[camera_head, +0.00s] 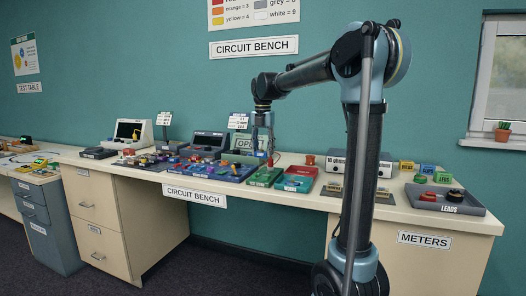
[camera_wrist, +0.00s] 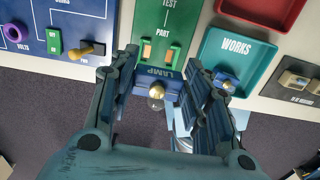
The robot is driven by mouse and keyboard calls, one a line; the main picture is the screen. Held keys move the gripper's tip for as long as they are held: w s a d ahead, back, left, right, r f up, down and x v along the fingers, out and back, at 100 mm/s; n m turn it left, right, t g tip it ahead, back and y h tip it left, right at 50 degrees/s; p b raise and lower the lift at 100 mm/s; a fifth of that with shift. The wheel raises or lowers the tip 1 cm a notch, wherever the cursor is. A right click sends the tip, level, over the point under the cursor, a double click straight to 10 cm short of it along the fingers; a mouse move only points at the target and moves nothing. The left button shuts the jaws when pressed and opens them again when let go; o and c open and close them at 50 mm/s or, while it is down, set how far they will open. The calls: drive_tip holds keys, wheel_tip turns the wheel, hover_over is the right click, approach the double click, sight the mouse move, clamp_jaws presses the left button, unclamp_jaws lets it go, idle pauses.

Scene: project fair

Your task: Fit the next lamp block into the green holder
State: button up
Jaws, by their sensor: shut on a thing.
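My gripper (camera_wrist: 162,68) is shut on a blue lamp block (camera_wrist: 172,88) with a brass-coloured bulb; its LAMP label reads upside down in the wrist view. The block is at the near end of the green holder (camera_wrist: 180,14) and covers part of it. The holder's TEST PART face shows two pale contacts with orange edges. I cannot tell whether the block touches the holder. In the head view my gripper (camera_head: 263,148) points down above the green holder (camera_head: 262,177), where the block is too small to make out.
The teal WORKS tray (camera_wrist: 232,50) is right of the holder, with another blue lamp block (camera_wrist: 225,78) in it. A red tray (camera_wrist: 262,10) adjoins it. The blue circuit board (camera_wrist: 70,14) with a yellow-handled switch is close on the left.

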hover_over(263, 177)
drive_tip(key=shift+w+a+f, duration=0.1)
drive_tip(key=shift+f, duration=1.75)
drive_tip(key=shift+w+f, duration=0.1)
drive_tip(key=shift+f, duration=1.75)
drive_tip(key=shift+f, duration=0.5)
drive_tip(key=o, duration=1.2)
drive_tip(key=shift+c, duration=0.2)
drive_tip(key=o, duration=0.5)
drive_tip(key=shift+r, duration=3.95)
